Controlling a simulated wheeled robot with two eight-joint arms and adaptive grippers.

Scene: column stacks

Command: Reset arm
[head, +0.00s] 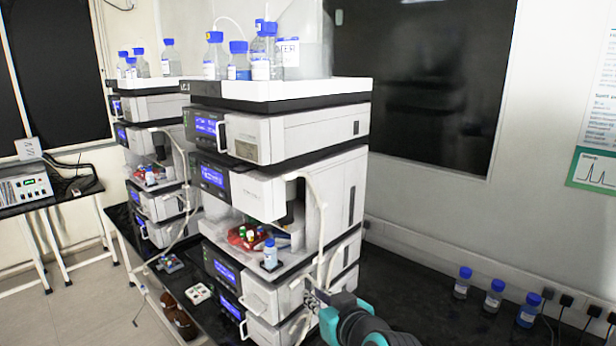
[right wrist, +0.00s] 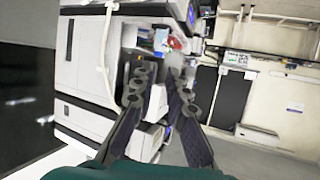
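My right gripper (head: 318,298) is at the lower middle of the head view, by the lower right side of the near column stack (head: 288,138). The teal arm behind it comes in from the bottom. In the right wrist view the gripper (right wrist: 158,72) has its two dark fingers apart, with nothing visible held between them. The white modules of the stack (right wrist: 86,122) lie beyond and left of the fingers there. I cannot tell whether the gripper touches the stack. My left arm and gripper are not in view.
A second column stack (head: 150,107) stands behind at left. Blue-capped bottles (head: 215,55) stand on both stacks' top trays. A small blue-capped bottle (head: 270,255) stands in the near stack's opening. Several bottles (head: 493,296) line the dark bench (head: 420,285) by the wall.

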